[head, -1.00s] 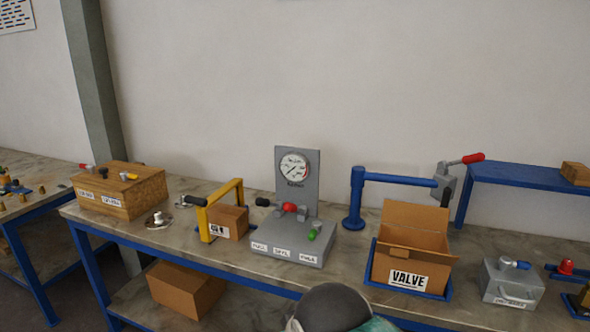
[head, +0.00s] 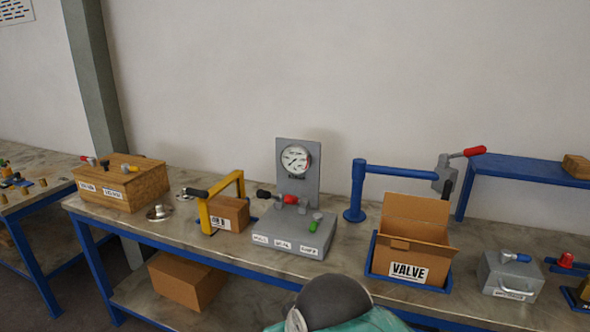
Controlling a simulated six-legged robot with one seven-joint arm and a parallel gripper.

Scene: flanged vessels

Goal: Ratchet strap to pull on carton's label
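An open brown carton (head: 425,222) with a white label reading VALVE (head: 408,272) stands in a blue tray on the bench, right of centre. A smaller brown carton (head: 231,214) with a white label (head: 221,223) sits beside and partly behind a yellow frame (head: 204,217) with a black handle. I cannot make out a ratchet strap for certain on either carton.
A grey gauge stand (head: 296,185) with red and green levers stands between the cartons. A wooden box (head: 121,185) is at left, a blue post with a horizontal arm (head: 400,172) behind, and a grey metal box (head: 510,277) at right. A brown box (head: 187,282) lies on the lower shelf.

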